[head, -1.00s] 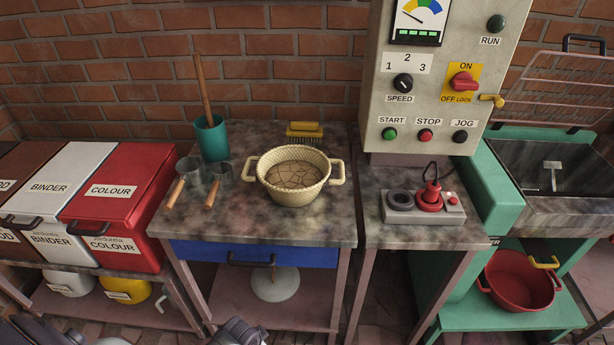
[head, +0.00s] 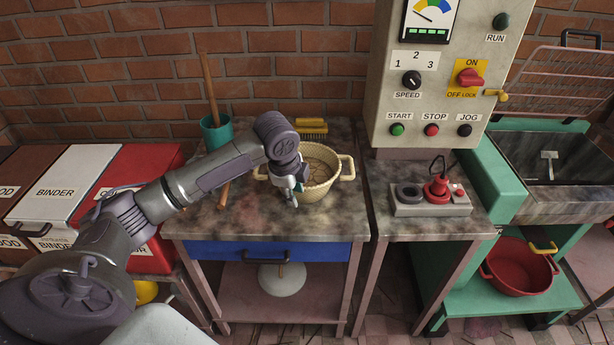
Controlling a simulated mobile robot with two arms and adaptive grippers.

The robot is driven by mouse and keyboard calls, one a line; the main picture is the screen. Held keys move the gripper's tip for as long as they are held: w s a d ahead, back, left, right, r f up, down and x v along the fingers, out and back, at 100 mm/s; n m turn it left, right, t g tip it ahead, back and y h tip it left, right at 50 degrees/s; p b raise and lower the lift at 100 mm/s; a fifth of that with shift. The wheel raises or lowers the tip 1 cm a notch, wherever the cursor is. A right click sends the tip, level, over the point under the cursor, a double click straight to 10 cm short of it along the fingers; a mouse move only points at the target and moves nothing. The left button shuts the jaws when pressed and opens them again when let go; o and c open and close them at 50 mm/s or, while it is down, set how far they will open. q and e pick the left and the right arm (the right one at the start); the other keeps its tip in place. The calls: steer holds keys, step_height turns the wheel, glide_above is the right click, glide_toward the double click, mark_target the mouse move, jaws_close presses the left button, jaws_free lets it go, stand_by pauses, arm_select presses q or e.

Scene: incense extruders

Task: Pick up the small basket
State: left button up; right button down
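The small basket (head: 322,174) is cream-coloured and woven, with two side handles, and stands upright on the worn table (head: 240,219). My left arm reaches in from the left. My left gripper (head: 292,200) points down at the basket's left side, in front of its left handle and partly covering it. I cannot tell whether it touches the basket or how far apart its fingers are. My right gripper is not in view.
A teal cup (head: 216,132) with a stick and a yellow brush (head: 312,128) stand behind. The arm partly hides the wooden-handled scoops. A control box (head: 440,100) rises at the right, above a socket block (head: 430,202). A red basin (head: 520,268) sits lower right.

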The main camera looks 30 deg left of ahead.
arm_select(q)
steer(key=w+a+r, duration=0.1)
steer(key=a+r, duration=0.4)
steer(key=shift+m, duration=0.3)
steer(key=x, duration=0.8)
steer(key=shift+w+a+r, duration=0.1)
steer(key=shift+w+a, duration=0.05)
steer(key=shift+w, duration=0.05)
steer(key=shift+d+p+x, duration=0.2)
steer(key=shift+p+x, duration=0.1)
steer(key=shift+x, duration=1.05)
steer(key=shift+d+p+x, duration=0.2)
steer(key=shift+p+x, duration=0.05)
steer(key=shift+x, duration=1.1)
steer(key=shift+w, duration=0.1)
jaws_close()
steer(key=shift+r, duration=0.15)
